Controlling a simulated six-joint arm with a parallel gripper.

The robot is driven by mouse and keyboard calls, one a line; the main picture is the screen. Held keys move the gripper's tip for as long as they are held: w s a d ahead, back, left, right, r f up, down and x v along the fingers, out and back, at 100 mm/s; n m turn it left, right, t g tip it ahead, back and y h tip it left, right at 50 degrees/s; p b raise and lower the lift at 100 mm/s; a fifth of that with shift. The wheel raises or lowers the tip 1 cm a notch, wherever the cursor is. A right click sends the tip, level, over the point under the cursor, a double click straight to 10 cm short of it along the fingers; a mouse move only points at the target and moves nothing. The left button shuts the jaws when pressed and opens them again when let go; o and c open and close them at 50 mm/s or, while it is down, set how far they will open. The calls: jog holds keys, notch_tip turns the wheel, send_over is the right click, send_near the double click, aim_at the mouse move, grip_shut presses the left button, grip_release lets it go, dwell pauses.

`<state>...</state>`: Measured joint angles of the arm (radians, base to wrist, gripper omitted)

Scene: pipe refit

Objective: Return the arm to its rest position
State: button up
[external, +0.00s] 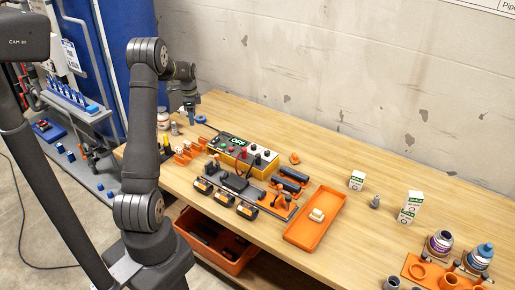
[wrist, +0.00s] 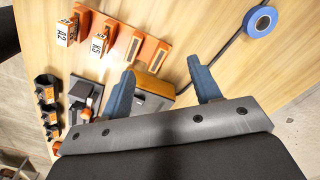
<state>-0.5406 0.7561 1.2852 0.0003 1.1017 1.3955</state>
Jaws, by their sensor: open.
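My gripper (wrist: 165,92) is open and empty in the wrist view, its two blue fingers spread apart above the wooden table. In the external view my gripper (external: 191,118) hangs over the far left part of the table, near a blue tape roll (external: 201,119). The tape roll also shows in the wrist view (wrist: 260,20), up and right of the fingers. My arm rises from its base at the lower left and bends over at the top.
A yellow and grey control box (external: 240,152) stands right of my gripper. Orange holders (external: 186,153) labelled A2 and A5 stand nearby. An orange tray (external: 313,232), white-green boxes (external: 410,207) and bottles (external: 480,256) stand further right. The table's back strip is mostly clear.

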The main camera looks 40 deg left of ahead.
jog(key=s+d+f+m, duration=0.2)
jog(key=s+d+m, duration=0.9)
jog(key=s+d, duration=0.4)
jog(key=shift+s+d+f, duration=0.25)
jog(key=shift+s+d, duration=0.05)
jog(key=shift+s, duration=1.5)
jog(key=w+a+r+n, duration=0.3)
jog(key=w+a+n, duration=0.3)
jog(key=w, duration=0.6)
jog(key=shift+a, duration=0.5)
